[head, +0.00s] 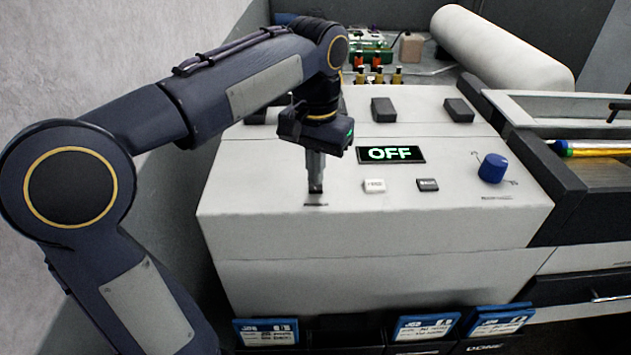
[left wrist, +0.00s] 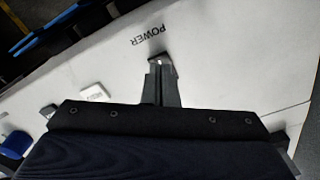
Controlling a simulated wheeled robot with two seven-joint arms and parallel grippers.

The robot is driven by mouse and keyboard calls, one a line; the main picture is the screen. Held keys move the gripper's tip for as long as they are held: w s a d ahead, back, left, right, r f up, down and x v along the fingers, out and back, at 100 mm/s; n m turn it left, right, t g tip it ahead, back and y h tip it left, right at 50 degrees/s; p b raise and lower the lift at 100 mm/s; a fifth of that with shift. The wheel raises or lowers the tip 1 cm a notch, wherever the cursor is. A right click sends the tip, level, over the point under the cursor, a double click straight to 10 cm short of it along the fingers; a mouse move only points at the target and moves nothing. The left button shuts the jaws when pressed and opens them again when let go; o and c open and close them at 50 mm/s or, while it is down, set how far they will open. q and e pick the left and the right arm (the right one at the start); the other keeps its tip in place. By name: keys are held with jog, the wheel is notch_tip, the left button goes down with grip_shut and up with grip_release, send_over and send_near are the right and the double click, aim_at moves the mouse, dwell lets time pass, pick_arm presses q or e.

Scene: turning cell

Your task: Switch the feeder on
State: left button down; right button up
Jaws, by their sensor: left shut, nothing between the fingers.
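The feeder (head: 380,235) is a pale grey cabinet whose display (head: 391,155) reads OFF in green. My left gripper (head: 316,190) is shut and empty, pointing down at the left part of the panel. In the left wrist view the shut fingertips (left wrist: 160,68) are at a small dark switch (left wrist: 162,60) beside the printed word POWER (left wrist: 148,36). The fingers hide much of the switch, and I cannot tell whether they touch it. My right gripper is not in view.
Blue-labelled bins (head: 427,326) stand below. A dark-framed tray (head: 565,190) adjoins on the right. A wall (head: 90,60) is at the left.

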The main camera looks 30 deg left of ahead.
aim_at(316, 188)
pick_arm(q)
jog(key=shift+f+b, duration=0.55)
jog(key=shift+f, duration=0.4)
jog(key=shift+r, duration=0.1)
notch_tip(316, 188, up, 7)
jog(key=p, duration=0.7)
dwell(0.3)
dwell(0.5)
